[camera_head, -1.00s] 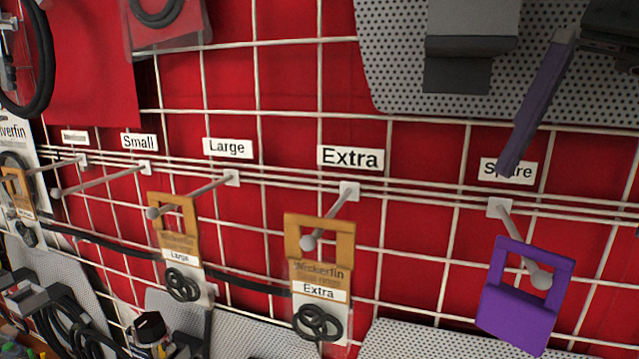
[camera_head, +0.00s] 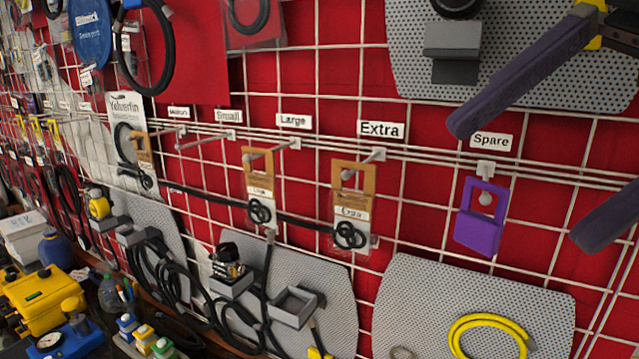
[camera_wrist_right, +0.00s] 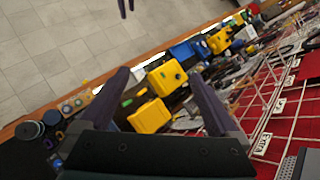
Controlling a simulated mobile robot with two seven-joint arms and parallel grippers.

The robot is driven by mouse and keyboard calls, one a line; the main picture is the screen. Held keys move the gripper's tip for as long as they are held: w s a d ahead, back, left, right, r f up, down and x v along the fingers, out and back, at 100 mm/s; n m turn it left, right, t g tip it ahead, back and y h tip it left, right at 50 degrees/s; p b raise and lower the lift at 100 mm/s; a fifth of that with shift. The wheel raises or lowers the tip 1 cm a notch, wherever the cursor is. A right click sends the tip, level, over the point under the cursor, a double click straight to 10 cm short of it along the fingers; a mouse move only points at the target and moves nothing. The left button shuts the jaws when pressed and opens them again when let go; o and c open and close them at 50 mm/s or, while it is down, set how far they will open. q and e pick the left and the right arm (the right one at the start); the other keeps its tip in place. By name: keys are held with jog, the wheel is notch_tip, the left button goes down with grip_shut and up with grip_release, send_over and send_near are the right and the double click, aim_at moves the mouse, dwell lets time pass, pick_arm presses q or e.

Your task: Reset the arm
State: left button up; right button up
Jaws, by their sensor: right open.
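My right gripper (camera_head: 525,180) is open and empty at the right of the head view. Its two dark purple fingers are spread wide in front of the pegboard wall. The purple tag (camera_head: 482,218) hangs on the peg under the Spare label (camera_head: 491,141), left of the lower finger. In the right wrist view the gripper (camera_wrist_right: 160,78) has nothing between its fingers, with yellow items behind them. My left gripper is not recognisable in either view; two small dark prongs (camera_wrist_right: 125,8) at the wrist view's top edge cannot be identified.
Tan-topped O-ring packs hang under the Large (camera_head: 259,190) and Extra (camera_head: 354,205) labels. The Small peg (camera_head: 208,141) is bare. A grey bracket (camera_head: 452,52) and a yellow ring (camera_head: 487,318) are on perforated panels. Yellow boxes (camera_head: 45,300) crowd the bench at lower left.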

jog(key=a+r+m+t+y+p, duration=0.1)
jog(key=a+r+m+y, duration=0.3)
jog(key=a+r+y, duration=0.25)
jog(key=w+r+m+t+y+p, duration=0.2)
jog(key=w+r+m+t+y, duration=0.2)
jog(key=r+m+t, duration=0.8)
jog(key=w+d+f+m+t+h+p, duration=0.1)
jog(key=w+d+f+m+t+h, duration=0.3)
jog(key=m+h, duration=0.65)
jog(key=w+d+f+m+t+h+p, duration=0.1)
jog(key=d+f+m+t+h, duration=0.4)
jog(key=m, duration=1.1)
jog(key=s+d+f+m+g+h+p, duration=0.1)
jog(key=s+d+f+m+g+h, duration=0.1)
jog(key=d+f+m+g+h, duration=0.3)
jog(key=s+f+m+g+h, duration=0.1)
jog(key=f+m+g, duration=0.15)
jog(key=f, duration=0.45)
jog(key=s+a+f+m+g+p, duration=0.1)
jog(key=s+f+m+g, duration=0.2)
jog(key=s, duration=0.7)
jog(key=s+a+f+m+g+y, duration=0.1)
jog(key=s+f+m+g, duration=0.3)
jog(key=s+f+g, duration=0.4)
notch_tip(320, 180, down, 3)
jog(key=shift+s+p, duration=0.35)
jog(key=shift+s, duration=0.55)
